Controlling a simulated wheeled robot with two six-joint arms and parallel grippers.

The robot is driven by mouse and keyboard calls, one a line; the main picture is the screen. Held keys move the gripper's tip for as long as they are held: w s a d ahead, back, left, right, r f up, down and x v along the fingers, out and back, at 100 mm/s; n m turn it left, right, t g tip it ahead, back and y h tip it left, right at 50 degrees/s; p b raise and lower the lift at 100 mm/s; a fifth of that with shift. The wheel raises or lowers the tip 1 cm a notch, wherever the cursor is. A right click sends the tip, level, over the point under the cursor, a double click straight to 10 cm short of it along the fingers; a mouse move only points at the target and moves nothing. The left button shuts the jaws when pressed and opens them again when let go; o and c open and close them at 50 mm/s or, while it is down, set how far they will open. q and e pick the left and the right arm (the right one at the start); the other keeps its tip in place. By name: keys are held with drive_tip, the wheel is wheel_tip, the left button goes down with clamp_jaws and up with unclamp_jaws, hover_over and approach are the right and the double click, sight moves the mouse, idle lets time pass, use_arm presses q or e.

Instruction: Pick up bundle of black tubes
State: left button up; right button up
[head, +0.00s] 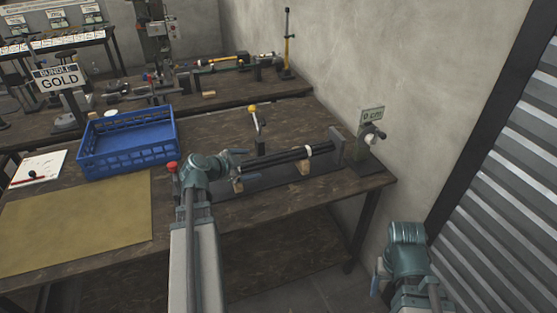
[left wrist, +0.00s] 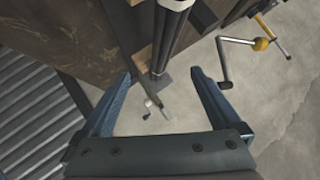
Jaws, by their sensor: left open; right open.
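The bundle of black tubes (head: 285,157) lies along a long grey fixture on the dark wooden table, with a white band (head: 308,150) near its right end. It also shows in the left wrist view (left wrist: 167,45), running down from the top edge between the lines of my fingers. My left gripper (head: 241,165) is at the left end of the bundle, with its jaws open; the fingers also show in the left wrist view (left wrist: 160,80). I cannot tell whether they touch the tubes. My arm hides the fixture's left part. My right gripper (head: 378,282) is off the table at the lower right, partly cut off.
Wooden blocks (head: 304,167) sit under the bundle. A yellow-knobbed lever (head: 253,112) stands behind it. A marked end stop (head: 372,118) with a crank stands at the right. A blue crate (head: 126,154), a tan mat (head: 75,222) and a GOLD sign (head: 58,80) are at the left.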

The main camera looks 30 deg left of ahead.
sight(269, 160)
use_arm(q)
drive_tip(key=b+x, duration=0.4)
drive_tip(key=x, duration=0.4)
drive_tip(key=shift+a+f, duration=0.1)
drive_tip(key=shift+w, duration=0.25)
drive_tip(key=shift+f, duration=0.1)
drive_tip(key=b+x, duration=0.2)
drive_tip(key=x, duration=0.3)
drive_tip(key=shift+w+a, duration=0.1)
drive_tip(key=shift+w, duration=0.15)
drive_tip(key=shift+r, duration=0.2)
drive_tip(key=shift+s, duration=0.1)
clamp_jaws()
